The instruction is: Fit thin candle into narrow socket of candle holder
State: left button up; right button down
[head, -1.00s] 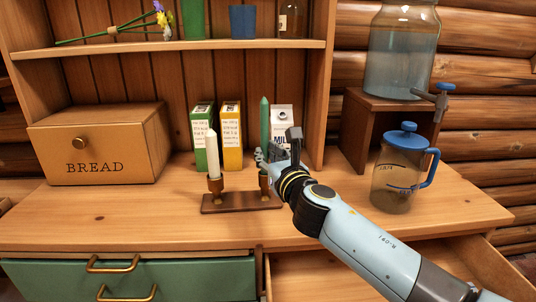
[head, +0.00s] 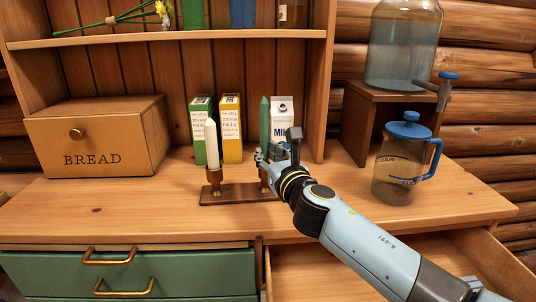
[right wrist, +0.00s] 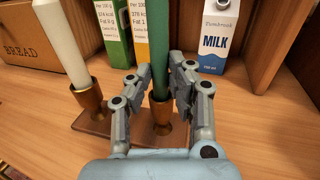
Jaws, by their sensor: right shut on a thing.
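The candle holder (head: 240,194) stands on the hutch counter, a dark wooden base with two brass sockets. A white candle (head: 211,145) stands in its left socket (head: 215,175). The green candle (head: 264,125) is upright at the right socket (right wrist: 161,115); in the right wrist view the green candle (right wrist: 160,50) reaches down to the socket's mouth and looks to be in it, though its lower end is hidden. My right gripper (head: 264,158) is shut on the green candle just above the socket, with a finger on each side in the right wrist view (right wrist: 159,82). My left gripper is not in view.
Green (head: 199,130) and yellow (head: 231,130) cartons and a milk carton (head: 283,115) stand close behind. A bread box (head: 95,138) is at left. A blue-lidded pitcher (head: 400,165) and a raised glass jar (head: 402,45) are at right. An open drawer (head: 350,270) is below.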

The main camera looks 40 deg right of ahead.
jog(key=c, duration=1.1)
grip_release()
jog(key=shift+c, duration=0.2)
jog(key=v, duration=1.2)
jog(key=shift+f, duration=0.1)
